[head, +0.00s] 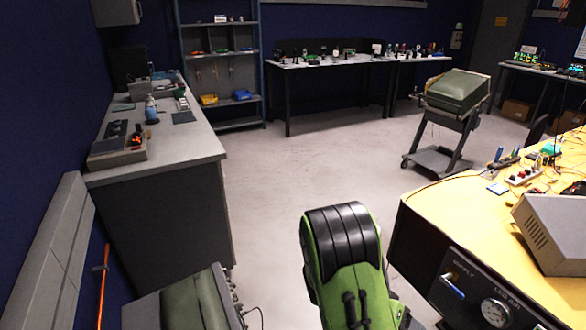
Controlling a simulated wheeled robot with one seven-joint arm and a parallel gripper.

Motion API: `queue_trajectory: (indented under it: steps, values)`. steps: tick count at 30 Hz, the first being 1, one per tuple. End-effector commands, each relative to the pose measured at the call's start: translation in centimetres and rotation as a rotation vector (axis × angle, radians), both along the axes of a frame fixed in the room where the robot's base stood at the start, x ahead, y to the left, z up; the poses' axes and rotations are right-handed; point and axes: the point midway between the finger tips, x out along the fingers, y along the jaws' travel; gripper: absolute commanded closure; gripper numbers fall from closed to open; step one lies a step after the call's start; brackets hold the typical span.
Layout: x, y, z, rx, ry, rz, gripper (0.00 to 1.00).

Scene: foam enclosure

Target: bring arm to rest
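My arm shows at the bottom centre of the head view as a bright green and black link (345,250), rising from the lower edge. It stands in front of the open floor, left of the yellow-topped bench, and appears apart from it. My gripper is not visible, so what it holds, if anything, is hidden.
A yellow-topped bench (440,215) with a grey box (555,230) and tools is close on the right. A grey counter (175,150) stands left. A wheeled cart with a green pad (458,88) stands at back right. Pale floor (300,165) lies clear between.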

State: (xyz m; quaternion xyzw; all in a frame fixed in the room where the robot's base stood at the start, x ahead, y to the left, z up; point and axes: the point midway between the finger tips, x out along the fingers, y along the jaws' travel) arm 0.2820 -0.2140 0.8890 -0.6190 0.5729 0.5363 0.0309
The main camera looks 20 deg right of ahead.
Motion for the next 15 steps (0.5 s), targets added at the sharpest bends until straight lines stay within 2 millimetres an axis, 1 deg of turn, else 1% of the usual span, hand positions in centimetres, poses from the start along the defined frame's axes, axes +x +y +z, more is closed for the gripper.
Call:
queue_trajectory:
  steps: [1, 5, 6, 8, 9, 11, 12, 14, 15]
  values:
    - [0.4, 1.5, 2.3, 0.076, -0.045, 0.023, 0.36]
    - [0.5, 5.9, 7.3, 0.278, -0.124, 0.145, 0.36]
    - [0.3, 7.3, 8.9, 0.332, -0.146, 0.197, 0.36]
    - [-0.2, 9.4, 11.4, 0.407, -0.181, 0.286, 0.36]
    - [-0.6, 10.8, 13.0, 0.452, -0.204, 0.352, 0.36]
    - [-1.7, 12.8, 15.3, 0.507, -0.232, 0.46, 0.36]
    - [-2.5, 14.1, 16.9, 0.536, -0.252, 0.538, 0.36]
    - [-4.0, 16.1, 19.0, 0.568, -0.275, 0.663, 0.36]
    - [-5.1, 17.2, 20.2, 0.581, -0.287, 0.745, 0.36]
